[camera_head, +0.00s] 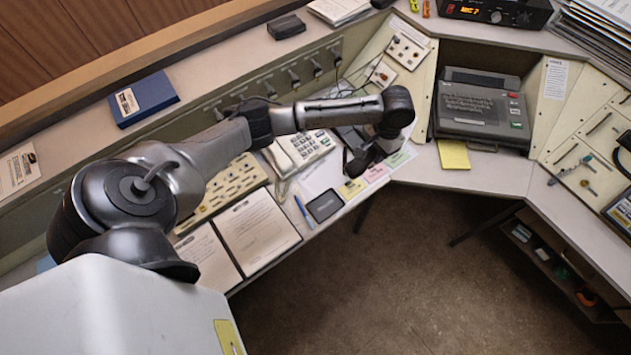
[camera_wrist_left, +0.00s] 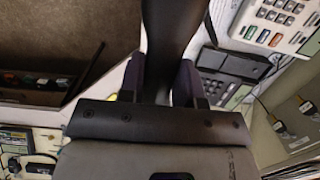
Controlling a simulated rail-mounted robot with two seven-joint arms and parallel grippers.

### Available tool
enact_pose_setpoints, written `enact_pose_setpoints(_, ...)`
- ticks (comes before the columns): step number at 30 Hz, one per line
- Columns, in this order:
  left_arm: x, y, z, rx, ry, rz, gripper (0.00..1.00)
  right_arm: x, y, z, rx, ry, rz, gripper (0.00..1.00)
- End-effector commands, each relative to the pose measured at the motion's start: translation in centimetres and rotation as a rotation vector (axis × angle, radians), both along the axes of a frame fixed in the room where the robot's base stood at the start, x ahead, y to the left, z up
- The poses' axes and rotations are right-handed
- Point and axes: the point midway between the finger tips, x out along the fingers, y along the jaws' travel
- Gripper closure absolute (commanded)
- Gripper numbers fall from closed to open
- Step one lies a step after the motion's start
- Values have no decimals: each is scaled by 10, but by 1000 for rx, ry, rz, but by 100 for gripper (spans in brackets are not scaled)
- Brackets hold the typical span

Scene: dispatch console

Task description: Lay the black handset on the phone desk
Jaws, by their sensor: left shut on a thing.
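My left gripper (camera_head: 366,158) hangs over the front part of the phone desk (camera_head: 318,178) in the head view. In the left wrist view, the left gripper (camera_wrist_left: 160,82) is shut on the black handset (camera_wrist_left: 173,35), a long dark bar that runs up and out of the picture. In the head view the handset is hard to tell from the dark gripper, and I cannot tell whether it touches the desk. A dark desk phone (camera_wrist_left: 235,65) lies beside it in the left wrist view. My right gripper is not in view.
A white keypad phone (camera_head: 300,150), coloured notes (camera_head: 376,173), a dark pad (camera_head: 325,206) and an open binder (camera_head: 256,232) crowd the desk. A grey machine (camera_head: 482,108) stands right of it. The floor (camera_head: 400,260) lies beyond the front edge.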

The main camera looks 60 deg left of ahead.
Motion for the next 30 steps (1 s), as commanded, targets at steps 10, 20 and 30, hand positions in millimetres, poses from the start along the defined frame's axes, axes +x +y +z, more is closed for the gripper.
enact_pose_setpoints(10, -24, 42, -74, -4, 24, 28, 96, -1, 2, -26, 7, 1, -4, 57)
enact_pose_setpoints(20, -71, 79, -113, -1, 29, 30, 96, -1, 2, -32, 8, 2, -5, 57)
enact_pose_setpoints(30, -111, 109, -142, -4, 27, 29, 96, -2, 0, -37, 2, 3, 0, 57)
